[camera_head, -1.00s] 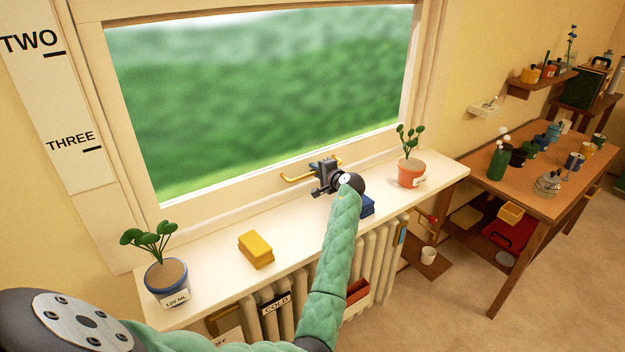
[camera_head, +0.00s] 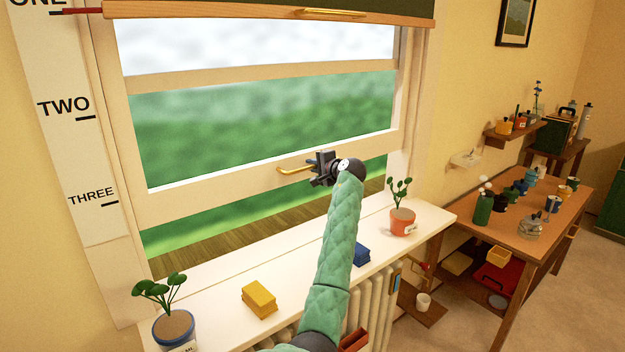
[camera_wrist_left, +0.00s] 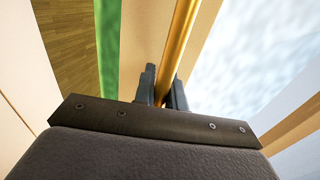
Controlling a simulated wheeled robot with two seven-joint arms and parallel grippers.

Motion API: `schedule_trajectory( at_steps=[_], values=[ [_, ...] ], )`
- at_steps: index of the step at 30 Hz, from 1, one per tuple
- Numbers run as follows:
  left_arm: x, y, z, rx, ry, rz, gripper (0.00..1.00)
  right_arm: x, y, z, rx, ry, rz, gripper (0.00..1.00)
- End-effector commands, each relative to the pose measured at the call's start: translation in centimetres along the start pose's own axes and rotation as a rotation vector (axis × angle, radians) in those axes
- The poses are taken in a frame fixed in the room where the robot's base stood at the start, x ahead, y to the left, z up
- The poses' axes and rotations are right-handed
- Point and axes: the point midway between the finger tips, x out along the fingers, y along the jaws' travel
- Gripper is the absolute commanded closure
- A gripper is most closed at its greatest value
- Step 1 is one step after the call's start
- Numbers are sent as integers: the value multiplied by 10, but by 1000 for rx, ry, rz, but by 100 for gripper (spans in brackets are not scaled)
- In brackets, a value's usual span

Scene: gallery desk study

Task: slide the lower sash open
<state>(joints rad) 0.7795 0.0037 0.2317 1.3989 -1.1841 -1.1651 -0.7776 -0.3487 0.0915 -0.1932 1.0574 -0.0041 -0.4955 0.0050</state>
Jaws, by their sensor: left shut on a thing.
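The window's lower sash (camera_head: 215,198) is raised, with an open gap beneath its bottom rail that shows green and wooden boards outside. A brass handle (camera_head: 290,171) is fixed to the bottom rail. My left gripper (camera_head: 318,168) is at the right part of this handle and shut on it. In the left wrist view the brass handle (camera_wrist_left: 181,45) runs between the two dark fingers (camera_wrist_left: 162,88). My right gripper is not in view.
The white sill (camera_head: 215,290) holds a plant in a blue pot (camera_head: 174,328), yellow blocks (camera_head: 259,299), a blue block (camera_head: 361,253) and a plant in an orange pot (camera_head: 402,221). A dark green blind (camera_head: 200,8) hangs above. A wooden table (camera_head: 555,205) stands at the right.

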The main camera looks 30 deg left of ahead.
Motion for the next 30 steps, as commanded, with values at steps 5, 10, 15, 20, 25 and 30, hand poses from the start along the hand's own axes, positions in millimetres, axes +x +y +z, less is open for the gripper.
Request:
schedule_trajectory(
  at_steps=[5, 10, 15, 20, 25, 30],
  values=[
    [-3, -16, 0, -2, 1, -1, 100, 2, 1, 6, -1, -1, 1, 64],
    [-4, -18, 0, -1, 1, -1, 100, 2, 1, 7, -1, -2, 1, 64],
    [-4, -18, 0, -1, 1, -1, 100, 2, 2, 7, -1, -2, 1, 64],
    [-3, -18, 0, -1, 1, -1, 78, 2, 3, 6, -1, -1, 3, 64],
    [-3, -17, 0, -1, 1, 0, 78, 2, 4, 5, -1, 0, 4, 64],
    [-6, -16, 0, -1, 1, 0, 78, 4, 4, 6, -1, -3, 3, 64]
  ],
)
